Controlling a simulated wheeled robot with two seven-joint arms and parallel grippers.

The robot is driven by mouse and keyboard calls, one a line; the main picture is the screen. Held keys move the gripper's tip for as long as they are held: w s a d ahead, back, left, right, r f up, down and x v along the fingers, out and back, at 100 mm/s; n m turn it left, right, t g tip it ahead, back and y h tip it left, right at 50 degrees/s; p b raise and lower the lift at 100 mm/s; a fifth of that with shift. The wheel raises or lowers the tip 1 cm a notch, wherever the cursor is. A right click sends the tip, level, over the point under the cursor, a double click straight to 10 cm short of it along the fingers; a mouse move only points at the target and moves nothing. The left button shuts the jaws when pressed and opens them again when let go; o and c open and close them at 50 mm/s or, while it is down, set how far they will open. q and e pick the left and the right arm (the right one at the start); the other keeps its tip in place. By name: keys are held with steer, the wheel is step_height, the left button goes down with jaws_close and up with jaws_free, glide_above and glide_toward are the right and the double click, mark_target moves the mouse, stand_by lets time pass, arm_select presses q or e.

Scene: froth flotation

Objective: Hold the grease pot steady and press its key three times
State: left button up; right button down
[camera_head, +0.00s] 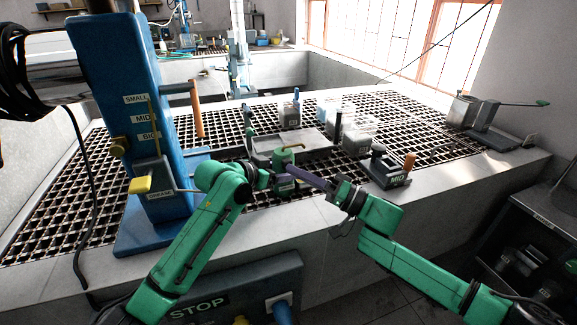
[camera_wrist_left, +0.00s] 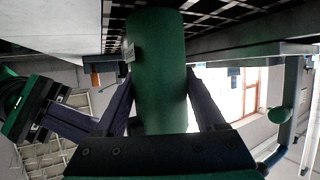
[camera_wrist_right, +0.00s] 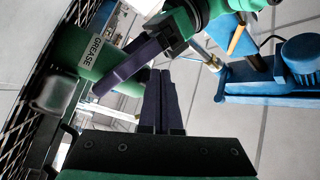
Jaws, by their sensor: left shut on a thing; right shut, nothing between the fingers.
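The green grease pot (camera_head: 283,159) stands at the near edge of the grating. Its GREASE label shows in the right wrist view (camera_wrist_right: 97,50). My left gripper (camera_head: 278,184) is shut on the pot; in the left wrist view its fingers lie on both sides of the green body (camera_wrist_left: 160,75). My right gripper (camera_head: 291,169) is shut and empty, its dark fingertips close to the pot in the head view. In the right wrist view the shut fingers (camera_wrist_right: 160,73) appear apart from the pot. I cannot clearly make out the key; the fingers partly cover the pot.
A blue stand (camera_head: 120,70) with labelled levers rises at the left. A grey tray (camera_head: 262,150) lies behind the pot. The grating at right is fairly open.

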steer(key=shift+w+a, duration=0.1)
steer(key=shift+w, duration=0.35)
stand_by(0.5)
steer(key=shift+s+d, duration=0.15)
steer(key=shift+s, duration=0.35)
steer(key=shift+s+d, duration=0.15)
steer(key=shift+s, duration=0.35)
steer(key=shift+s, duration=0.1)
steer(key=s, duration=0.1)
steer(key=s+d, duration=0.1)
steer(key=s, duration=0.2)
steer(key=shift+s+d, duration=0.25)
steer(key=shift+s, duration=0.05)
arm_select(q)
steer(key=o, duration=1.5)
steer(key=shift+a, duration=0.1)
